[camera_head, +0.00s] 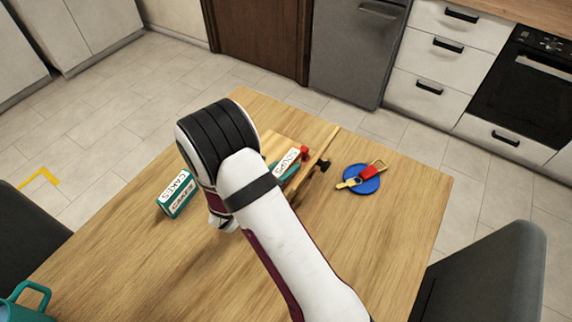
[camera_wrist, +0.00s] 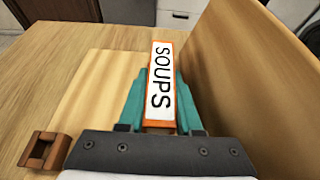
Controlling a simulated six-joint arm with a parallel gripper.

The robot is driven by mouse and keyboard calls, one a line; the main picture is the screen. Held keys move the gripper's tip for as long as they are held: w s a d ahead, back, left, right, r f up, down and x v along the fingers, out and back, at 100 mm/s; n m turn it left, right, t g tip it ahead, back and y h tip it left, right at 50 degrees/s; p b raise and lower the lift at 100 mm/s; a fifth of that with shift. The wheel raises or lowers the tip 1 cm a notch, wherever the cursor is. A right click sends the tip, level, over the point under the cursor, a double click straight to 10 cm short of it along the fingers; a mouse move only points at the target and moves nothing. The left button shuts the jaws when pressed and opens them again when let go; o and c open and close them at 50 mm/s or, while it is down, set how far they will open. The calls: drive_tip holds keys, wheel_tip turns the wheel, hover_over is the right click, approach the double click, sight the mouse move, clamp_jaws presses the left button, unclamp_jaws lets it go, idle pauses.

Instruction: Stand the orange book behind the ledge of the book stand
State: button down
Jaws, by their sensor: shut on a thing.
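The orange book (camera_wrist: 161,124) has a white label reading SOUPS. My gripper (camera_wrist: 160,95) is shut on it, with a teal finger on each side. In the head view the book's label (camera_head: 292,164) shows just past my wrist, which hides much of the book. The wooden book stand (camera_head: 322,150) has a tall panel, which rises close to the right of the book in the wrist view (camera_wrist: 240,70). A paler flat board (camera_wrist: 95,85) lies to the book's left. I cannot tell whether the book touches the stand, and the ledge is not clearly visible.
A teal box-like book marked CAKES (camera_head: 176,195) is on the table at left. A blue plate (camera_head: 370,186) with a red padlock and a key is right of the stand. A teal mug (camera_head: 28,305) is at bottom left. The front right tabletop is clear.

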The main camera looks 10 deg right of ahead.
drive_tip(key=shift+f, duration=0.35)
drive_tip(key=c, duration=0.5)
unclamp_jaws()
drive_tip(key=shift+r, duration=4)
